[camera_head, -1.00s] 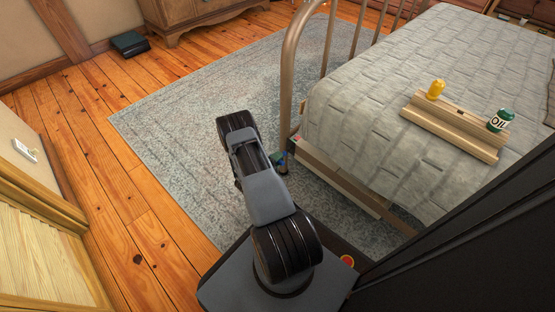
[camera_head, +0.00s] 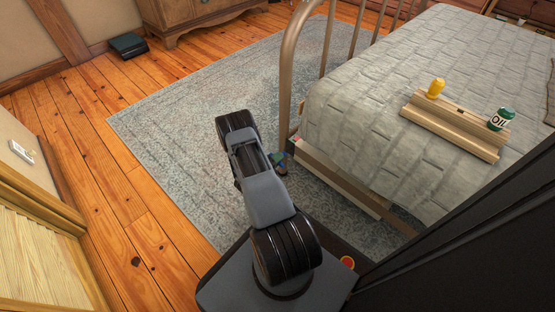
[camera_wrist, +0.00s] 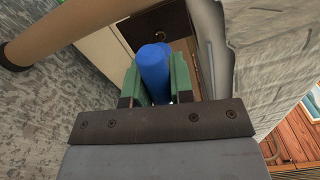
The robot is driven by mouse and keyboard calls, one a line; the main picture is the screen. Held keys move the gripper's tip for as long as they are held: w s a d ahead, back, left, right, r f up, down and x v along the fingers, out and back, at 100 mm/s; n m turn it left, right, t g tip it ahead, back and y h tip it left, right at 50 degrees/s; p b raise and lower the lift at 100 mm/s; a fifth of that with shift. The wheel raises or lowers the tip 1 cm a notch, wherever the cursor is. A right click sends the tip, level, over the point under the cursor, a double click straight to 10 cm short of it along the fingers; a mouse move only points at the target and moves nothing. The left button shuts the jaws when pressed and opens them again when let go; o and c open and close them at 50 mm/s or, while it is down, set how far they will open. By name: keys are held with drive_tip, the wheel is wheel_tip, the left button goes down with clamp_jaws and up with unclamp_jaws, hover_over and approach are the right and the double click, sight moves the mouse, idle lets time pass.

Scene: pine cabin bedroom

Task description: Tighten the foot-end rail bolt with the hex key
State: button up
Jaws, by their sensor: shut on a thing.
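My gripper (camera_wrist: 155,84) is shut on a blue, round-ended handle, which I take to be the hex key (camera_wrist: 154,62). Its green fingers press on both sides of the handle. In the head view, my gripper (camera_head: 279,160) is low at the bed's foot-end corner, beside the end of the pale side rail (camera_head: 340,180) and close to the bronze bed post (camera_head: 286,95). In the wrist view a dark brown plate (camera_wrist: 140,27) lies just beyond the handle. The key's working end and the rail bolt are hidden, so I cannot tell whether they touch.
The grey quilt (camera_wrist: 270,55) hangs close on the right in the wrist view. Open rug (camera_head: 190,110) lies left of my arm.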

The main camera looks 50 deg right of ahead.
drive_tip(key=m, duration=0.2)
drive_tip(key=shift+m+b, duration=0.3)
drive_tip(key=shift+m, duration=0.1)
drive_tip(key=shift+r+m, duration=0.1)
drive_tip(key=shift+m, duration=0.8)
drive_tip(key=shift+m, duration=0.9)
drive_tip(key=m, duration=0.2)
drive_tip(key=shift+s+m, duration=0.1)
drive_tip(key=shift+m, duration=0.3)
